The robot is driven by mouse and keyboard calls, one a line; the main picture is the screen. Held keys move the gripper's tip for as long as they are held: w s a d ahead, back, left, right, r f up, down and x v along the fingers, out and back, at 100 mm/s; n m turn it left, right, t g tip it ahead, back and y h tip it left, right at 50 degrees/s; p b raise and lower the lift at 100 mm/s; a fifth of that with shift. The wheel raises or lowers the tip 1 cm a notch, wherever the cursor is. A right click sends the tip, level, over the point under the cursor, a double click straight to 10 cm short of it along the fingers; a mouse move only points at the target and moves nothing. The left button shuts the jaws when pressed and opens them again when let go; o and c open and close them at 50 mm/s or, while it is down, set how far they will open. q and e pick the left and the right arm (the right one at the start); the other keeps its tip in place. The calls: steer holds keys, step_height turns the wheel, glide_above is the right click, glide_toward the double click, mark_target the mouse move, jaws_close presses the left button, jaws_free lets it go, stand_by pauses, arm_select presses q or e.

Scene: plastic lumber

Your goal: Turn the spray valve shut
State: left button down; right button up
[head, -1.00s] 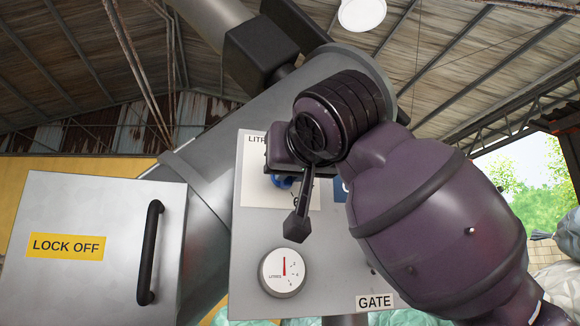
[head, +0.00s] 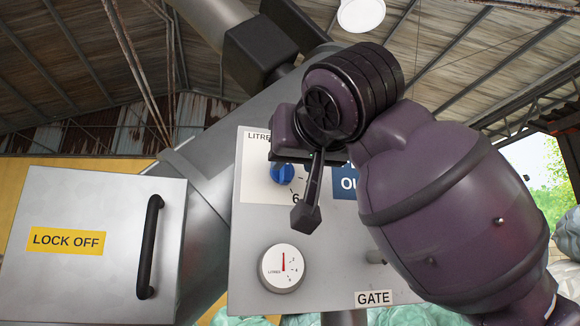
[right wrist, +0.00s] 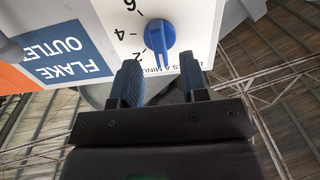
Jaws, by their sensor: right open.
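The spray valve is a blue knob (head: 282,173) on a white numbered scale plate, on the grey panel (head: 330,240). In the right wrist view the knob (right wrist: 160,40) appears with its pointer bar aimed at the bottom of the picture, near the 2 and the scale lettering. My right gripper (right wrist: 160,82) is open and empty, its two dark fingers apart and just short of the knob, not touching it there. In the head view the purple arm reaches in from the right, and the wrist covers part of the scale. My left gripper is not in view.
A round gauge (head: 283,268) with a red needle sits below the scale plate. A GATE label (head: 375,298) is at the panel's bottom. A metal LOCK OFF box (head: 100,215) with a black handle (head: 149,247) stands left. A blue outlet sign (right wrist: 65,48) is beside the scale.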

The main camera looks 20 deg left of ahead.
steer(key=b+v, duration=0.1)
steer(key=v, duration=0.6)
steer(key=shift+s+d, duration=0.25)
steer(key=shift+s, duration=0.1)
